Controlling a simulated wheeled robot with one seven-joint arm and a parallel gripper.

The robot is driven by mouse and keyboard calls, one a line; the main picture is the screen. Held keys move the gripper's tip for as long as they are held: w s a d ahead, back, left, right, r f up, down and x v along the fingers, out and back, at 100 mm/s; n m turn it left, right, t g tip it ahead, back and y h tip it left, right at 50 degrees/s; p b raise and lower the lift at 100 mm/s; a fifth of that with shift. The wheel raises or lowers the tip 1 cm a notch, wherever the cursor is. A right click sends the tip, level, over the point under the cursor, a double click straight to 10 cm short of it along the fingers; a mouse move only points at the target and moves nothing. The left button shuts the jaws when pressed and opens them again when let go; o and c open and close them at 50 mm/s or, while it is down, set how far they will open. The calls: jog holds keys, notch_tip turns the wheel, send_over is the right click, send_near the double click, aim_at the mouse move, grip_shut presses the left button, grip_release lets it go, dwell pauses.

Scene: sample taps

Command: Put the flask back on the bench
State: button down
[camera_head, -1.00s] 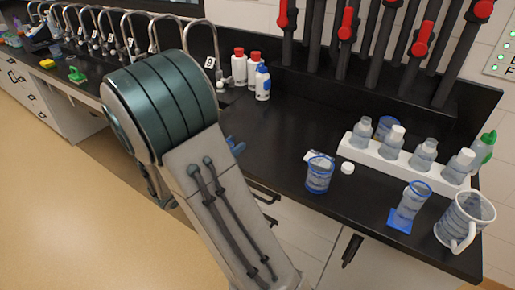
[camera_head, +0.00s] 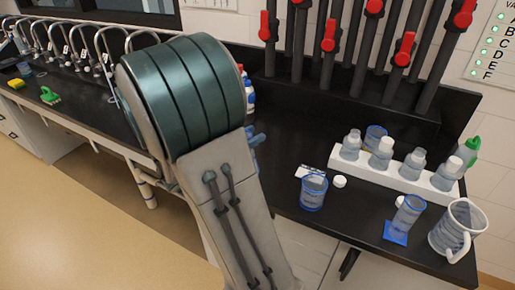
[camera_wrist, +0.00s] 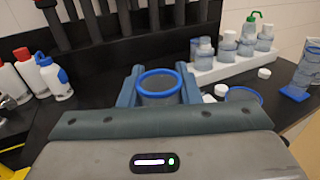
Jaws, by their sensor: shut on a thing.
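My gripper (camera_wrist: 158,92) is shut on a clear, blue-rimmed vessel that looks like the flask (camera_wrist: 158,86). In the wrist view its rim faces up between the two blue-grey fingers. Its lower part is hidden by my gripper body, so I cannot tell whether it touches the bench. The black bench (camera_head: 290,125) runs along the wall. In the head view my arm hides most of my gripper; only a blue finger part (camera_head: 257,139) shows at the arm's right edge, over the bench.
A white rack (camera_head: 395,170) with several bottles stands on the bench at the right. A blue-rimmed beaker (camera_head: 313,192), a small cylinder on a blue base (camera_head: 404,215) and a jug (camera_head: 458,230) are near the front edge. Red-handled pipes (camera_head: 330,35) stand behind. Bench left of the beaker looks clear.

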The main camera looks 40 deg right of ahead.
jog(key=w+d+f, duration=0.3)
jog(key=d+f, duration=0.2)
jog(key=f, duration=0.2)
jog(key=shift+d+f, duration=0.2)
jog(key=shift+f, duration=0.15)
jog(key=shift+f, duration=0.2)
jog(key=c, duration=1.1)
grip_release()
jog(key=shift+o, duration=0.2)
jog(key=shift+r, duration=0.2)
